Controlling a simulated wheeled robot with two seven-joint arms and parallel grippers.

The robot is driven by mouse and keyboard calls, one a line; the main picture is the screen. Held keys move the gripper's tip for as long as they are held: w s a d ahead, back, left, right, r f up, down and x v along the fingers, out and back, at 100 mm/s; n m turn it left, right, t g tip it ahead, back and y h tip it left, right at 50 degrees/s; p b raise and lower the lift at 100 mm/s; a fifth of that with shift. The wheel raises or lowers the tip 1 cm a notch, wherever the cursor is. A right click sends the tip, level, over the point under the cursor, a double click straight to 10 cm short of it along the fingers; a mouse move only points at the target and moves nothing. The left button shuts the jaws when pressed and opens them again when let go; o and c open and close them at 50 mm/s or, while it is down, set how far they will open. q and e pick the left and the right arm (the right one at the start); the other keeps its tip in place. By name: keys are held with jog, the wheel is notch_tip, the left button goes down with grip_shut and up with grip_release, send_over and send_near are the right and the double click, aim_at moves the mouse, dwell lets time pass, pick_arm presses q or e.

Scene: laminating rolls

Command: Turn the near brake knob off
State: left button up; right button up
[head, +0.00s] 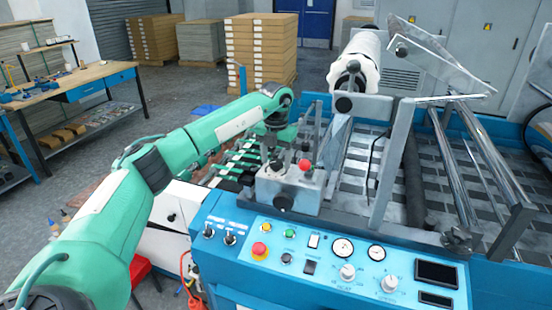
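My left arm, green and white, reaches in from the left over the laminating machine. Its dark gripper (276,140) points down at the back left of a grey metal block (290,188); its fingertips are too small and dark to tell open from shut. The block has a red knob (305,165) on top and a black round knob (283,201) on its front. Another black round knob (344,104) sits below the near end of the white film roll (361,60). I cannot tell which of these is the near brake knob, or its setting. My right gripper is not in view.
A blue control panel (325,262) with gauges, dials and a red emergency button (260,250) fills the front. Metal rollers and an upright frame (394,165) stand on the right. A workbench (75,85) and stacked boards (260,50) are behind.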

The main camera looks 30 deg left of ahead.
aim_at(276, 162)
pick_arm(q)
jog(key=shift+r+b, duration=0.3)
jog(key=shift+r, duration=0.2)
notch_tip(276, 162, up, 13)
jog(key=b, duration=0.2)
jog(key=shift+f, duration=0.15)
dwell(0.3)
